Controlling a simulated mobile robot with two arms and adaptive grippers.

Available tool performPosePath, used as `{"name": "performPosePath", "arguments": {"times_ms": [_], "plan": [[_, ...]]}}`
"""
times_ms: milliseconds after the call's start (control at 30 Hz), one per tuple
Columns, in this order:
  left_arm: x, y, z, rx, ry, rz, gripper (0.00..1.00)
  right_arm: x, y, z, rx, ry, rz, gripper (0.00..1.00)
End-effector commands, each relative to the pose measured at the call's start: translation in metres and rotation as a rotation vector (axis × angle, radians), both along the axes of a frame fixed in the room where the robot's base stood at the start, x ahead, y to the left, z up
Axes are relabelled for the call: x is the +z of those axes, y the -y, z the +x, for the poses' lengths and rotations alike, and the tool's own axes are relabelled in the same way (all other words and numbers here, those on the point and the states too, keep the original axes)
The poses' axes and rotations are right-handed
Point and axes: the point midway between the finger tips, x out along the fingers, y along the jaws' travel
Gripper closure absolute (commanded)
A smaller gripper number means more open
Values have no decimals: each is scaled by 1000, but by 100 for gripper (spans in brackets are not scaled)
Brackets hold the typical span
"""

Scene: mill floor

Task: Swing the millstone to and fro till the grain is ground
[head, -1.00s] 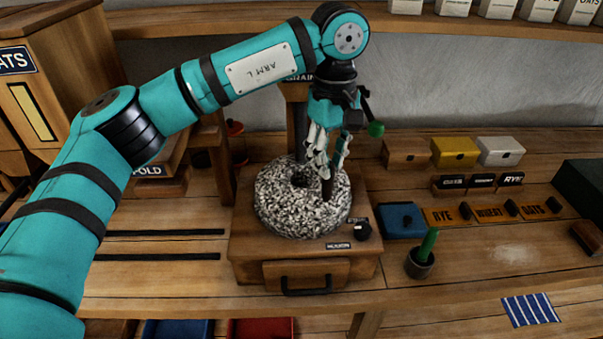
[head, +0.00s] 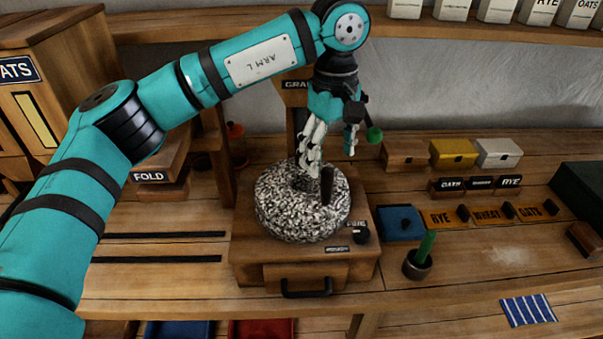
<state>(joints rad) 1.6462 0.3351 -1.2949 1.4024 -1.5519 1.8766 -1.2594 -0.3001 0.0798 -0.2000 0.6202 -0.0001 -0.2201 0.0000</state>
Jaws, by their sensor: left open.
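The millstone (head: 290,217) is a round, speckled grey stone with a hole in its top. It sits on a wooden mill base (head: 250,257) that has a drawer with a dark handle (head: 306,291). A dark upright peg (head: 326,185) stands on the stone's right side. My left gripper (head: 328,163) is open above the stone, its pale fingers just over and behind the peg. I cannot tell whether a finger touches the peg. No grain shows on the stone. My right gripper is not in view.
A dark cup with a green-handled tool (head: 423,258) stands right of the mill. A blue box (head: 400,222), labelled plates (head: 487,215) and small boxes (head: 454,151) line the right side. The front right bench is mostly clear.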

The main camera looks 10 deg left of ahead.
Motion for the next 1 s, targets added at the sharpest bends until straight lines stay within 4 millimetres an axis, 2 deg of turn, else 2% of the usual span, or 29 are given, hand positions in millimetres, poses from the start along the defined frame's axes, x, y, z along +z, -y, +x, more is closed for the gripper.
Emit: {"name": "performPosePath", "arguments": {"times_ms": [33,600,1000], "plan": [[10,0,0,0,0,0,31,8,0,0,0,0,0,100],[64,0,0,0,0,1,31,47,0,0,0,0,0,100],[64,0,0,0,-1,1,31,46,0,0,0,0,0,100]]}}
